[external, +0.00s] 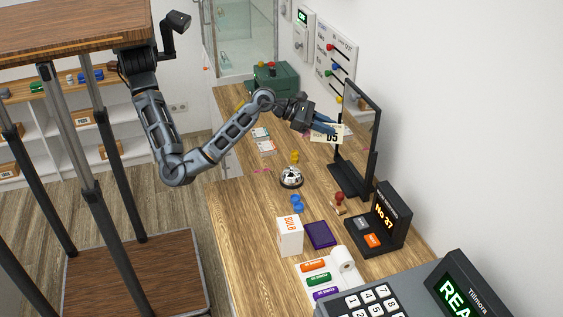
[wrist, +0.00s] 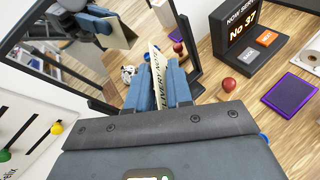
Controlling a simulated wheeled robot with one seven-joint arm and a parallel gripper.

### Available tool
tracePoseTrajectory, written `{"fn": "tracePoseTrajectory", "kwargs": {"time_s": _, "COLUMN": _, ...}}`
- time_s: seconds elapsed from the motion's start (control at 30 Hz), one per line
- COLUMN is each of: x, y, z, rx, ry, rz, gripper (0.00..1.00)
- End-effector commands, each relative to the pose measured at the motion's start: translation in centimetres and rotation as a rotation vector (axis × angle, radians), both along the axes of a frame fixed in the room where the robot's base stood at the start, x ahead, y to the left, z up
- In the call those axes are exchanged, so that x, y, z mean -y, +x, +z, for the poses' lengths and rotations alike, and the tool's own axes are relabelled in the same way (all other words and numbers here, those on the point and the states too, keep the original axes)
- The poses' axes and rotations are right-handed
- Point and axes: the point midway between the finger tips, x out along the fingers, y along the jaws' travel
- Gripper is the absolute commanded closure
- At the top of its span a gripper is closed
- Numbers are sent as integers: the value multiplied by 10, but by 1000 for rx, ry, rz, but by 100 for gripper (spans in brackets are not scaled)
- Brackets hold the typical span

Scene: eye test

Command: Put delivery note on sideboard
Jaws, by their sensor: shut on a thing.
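My gripper (external: 322,128) has blue fingers and is shut on the delivery note, a cream card (external: 338,133) with dark print.
The counter (external: 245,235) carries a bell (external: 291,177), a white box (external: 289,236), a purple pad (external: 320,235), a number display (external: 385,218) and a till (external: 375,297). The shelf unit's top holds several small coloured items.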

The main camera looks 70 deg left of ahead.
Motion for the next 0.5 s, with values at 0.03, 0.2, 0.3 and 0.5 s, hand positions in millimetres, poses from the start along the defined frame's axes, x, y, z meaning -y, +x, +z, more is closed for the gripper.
{"fn": "tracePoseTrajectory", "kwargs": {"time_s": 0.03, "x": -11, "y": 0, "z": 2, "rx": 1, "ry": -6, "rz": 27, "gripper": 100}}
{"fn": "tracePoseTrajectory", "kwargs": {"time_s": 0.2, "x": -48, "y": 0, "z": 5, "rx": 0, "ry": -6, "rz": 114, "gripper": 100}}
{"fn": "tracePoseTrajectory", "kwargs": {"time_s": 0.3, "x": -70, "y": -1, "z": 6, "rx": 2, "ry": -4, "rz": 164, "gripper": 100}}
{"fn": "tracePoseTrajectory", "kwargs": {"time_s": 0.5, "x": -114, "y": -1, "z": 3, "rx": 2, "ry": 2, "rz": 254, "gripper": 100}}
